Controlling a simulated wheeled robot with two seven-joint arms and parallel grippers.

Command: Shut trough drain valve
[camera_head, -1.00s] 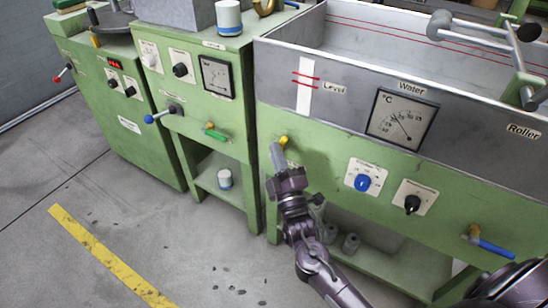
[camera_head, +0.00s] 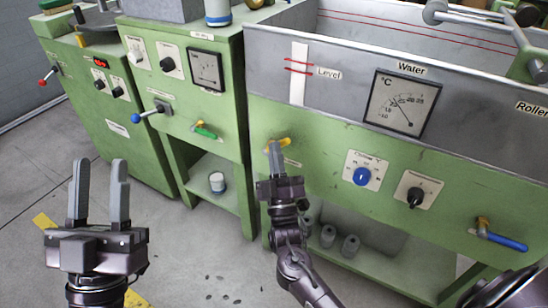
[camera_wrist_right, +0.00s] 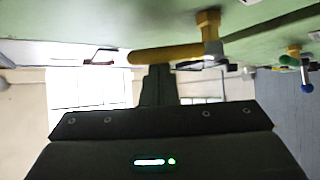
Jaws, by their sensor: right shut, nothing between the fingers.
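A valve with a yellow handle (camera_head: 284,142) is on the green front panel under the water trough (camera_head: 340,105). In the right wrist view the handle (camera_wrist_right: 160,54) lies roughly sideways, joined to a brass fitting (camera_wrist_right: 208,22). My right gripper (camera_head: 275,147) is shut and empty. Its fingertips are right at the yellow handle and hide part of it; I cannot tell whether they touch. In the right wrist view the shut fingers (camera_wrist_right: 158,72) end at the handle's edge. My left gripper (camera_head: 99,165) is open and empty, in front of the left machines.
A blue-handled valve (camera_head: 502,241) is at the right of the trough panel. A blue knob (camera_head: 362,176) and a black knob (camera_head: 415,196) sit between the valves. A green-handled valve (camera_head: 205,131) is on the machine to the left. Weights stand on the shelf below.

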